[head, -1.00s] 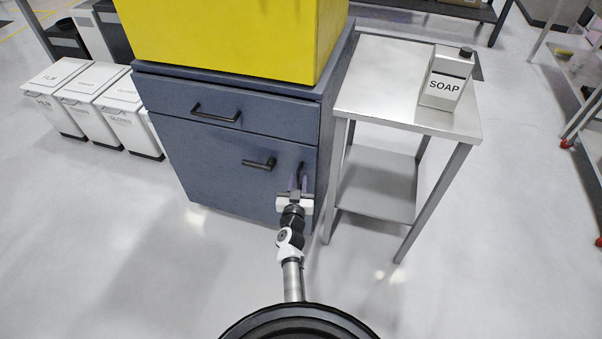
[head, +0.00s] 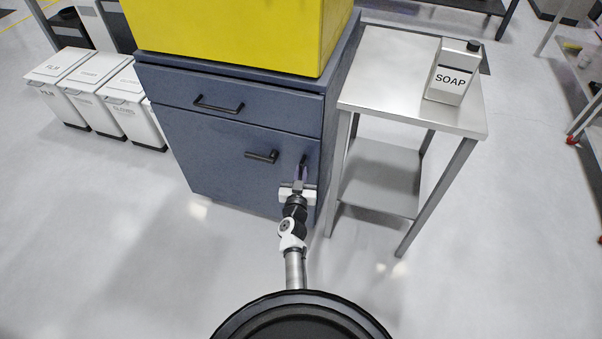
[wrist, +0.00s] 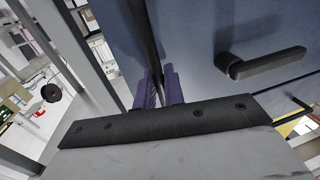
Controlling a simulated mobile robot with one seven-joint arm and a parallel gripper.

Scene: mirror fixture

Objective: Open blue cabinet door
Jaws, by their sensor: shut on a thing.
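The blue cabinet (head: 235,165) stands ahead with its door closed below a drawer. A black vertical handle (head: 303,161) is near the door's right edge; it also shows in the wrist view (wrist: 145,45). A black lever (head: 262,156) sits left of it on the same front, and in the wrist view (wrist: 262,63) it is right of my gripper. My gripper (head: 299,173) is at the vertical handle. In the wrist view its purple fingers (wrist: 160,85) are shut on the handle, one on each side. The fingertips are partly hidden.
A yellow box (head: 235,35) rests on the cabinet. A metal table (head: 400,95) with a soap container (head: 453,72) stands close on the right. White bins (head: 100,95) are at the left. The floor before the cabinet is clear.

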